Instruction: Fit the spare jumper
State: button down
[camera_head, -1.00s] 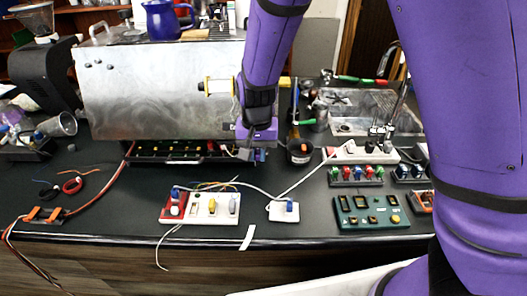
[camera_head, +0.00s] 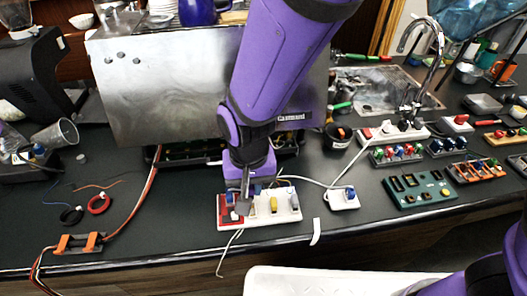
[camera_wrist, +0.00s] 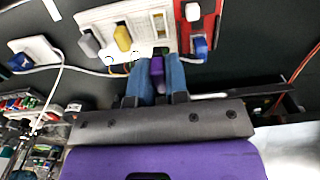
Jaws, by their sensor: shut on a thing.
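My gripper (camera_head: 246,190) is low over the red end of a power-strip-like board at the bench front. In the wrist view its two blue fingers (camera_wrist: 160,80) are shut on a small purple piece (camera_wrist: 157,70); I cannot tell for certain that this is the jumper. The white board (camera_head: 262,215) carries a yellow plug (camera_wrist: 123,37) and a grey plug (camera_wrist: 88,44). Its red section (camera_wrist: 208,18) has a white knob (camera_wrist: 192,12) and a blue plug (camera_wrist: 199,47). The fingertips lie beside the board's edge in the wrist view; contact is unclear.
A steel brewer (camera_head: 160,85) stands behind. To the right are a small white box (camera_head: 343,199) with a blue plug, a green panel (camera_head: 419,189) and racks of coloured plugs (camera_head: 397,153). An orange wire clamp (camera_head: 80,243) is at left. A white cable crosses the bench.

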aim_at(252, 212)
jog(key=shift+f, duration=2.9)
jog(key=shift+f, duration=0.75)
dwell(0.5)
jog(key=c, duration=1)
grip_release()
jog(key=shift+c, duration=0.2)
notch_tip(252, 212, up, 9)
jog(key=shift+r, duration=0.9)
